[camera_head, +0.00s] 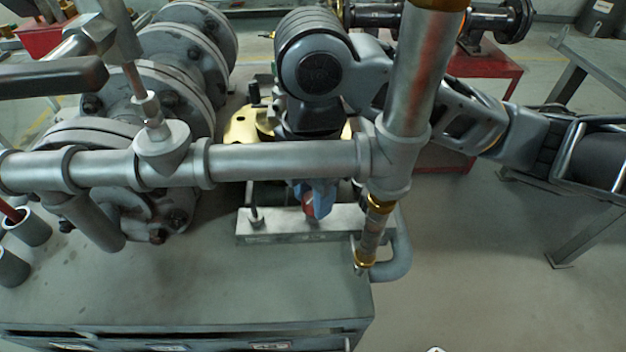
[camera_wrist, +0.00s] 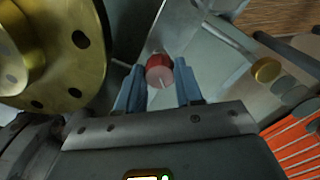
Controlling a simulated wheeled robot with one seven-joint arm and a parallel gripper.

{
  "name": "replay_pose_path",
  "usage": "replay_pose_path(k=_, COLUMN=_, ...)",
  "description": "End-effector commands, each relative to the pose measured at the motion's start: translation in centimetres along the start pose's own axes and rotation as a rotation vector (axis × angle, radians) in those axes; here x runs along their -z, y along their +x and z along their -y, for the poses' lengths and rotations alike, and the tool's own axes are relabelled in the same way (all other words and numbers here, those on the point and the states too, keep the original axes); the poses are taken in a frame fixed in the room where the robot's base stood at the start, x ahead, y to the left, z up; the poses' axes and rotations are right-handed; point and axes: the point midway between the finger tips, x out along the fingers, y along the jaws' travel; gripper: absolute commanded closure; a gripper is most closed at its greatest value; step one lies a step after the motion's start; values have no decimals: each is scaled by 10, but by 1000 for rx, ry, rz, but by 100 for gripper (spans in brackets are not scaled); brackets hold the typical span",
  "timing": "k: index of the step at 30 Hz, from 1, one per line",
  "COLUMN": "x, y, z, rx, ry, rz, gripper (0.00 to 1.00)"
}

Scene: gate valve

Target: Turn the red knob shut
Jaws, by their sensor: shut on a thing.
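The red knob (camera_wrist: 160,72) sits between the two blue fingers of my gripper (camera_wrist: 158,88) in the wrist view. The fingers are shut on it, one on each side. In the head view the red knob (camera_head: 311,207) shows as a small red patch beside the blue fingertips of my gripper (camera_head: 317,194), low behind the grey pipe. The knob is at a pale metal block (camera_head: 290,228). The horizontal pipe hides part of my gripper and wrist in the head view.
A grey horizontal pipe (camera_head: 285,160) and a thick upright pipe (camera_head: 411,100) stand in front of my arm. Large grey flanges (camera_head: 165,95) fill the left. A brass flange (camera_wrist: 50,50) is close on the left in the wrist view. The grey cabinet top (camera_head: 150,285) is mostly clear in front.

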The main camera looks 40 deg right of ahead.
Motion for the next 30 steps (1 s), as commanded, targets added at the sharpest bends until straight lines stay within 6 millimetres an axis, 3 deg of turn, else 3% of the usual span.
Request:
replay_pose_path(k=18, x=0, y=-4, z=0, rx=1, ry=567, rz=0, gripper=95)
replay_pose_path(k=30, x=-1, y=-2, z=0, rx=-1, ry=783, rz=1, gripper=95)
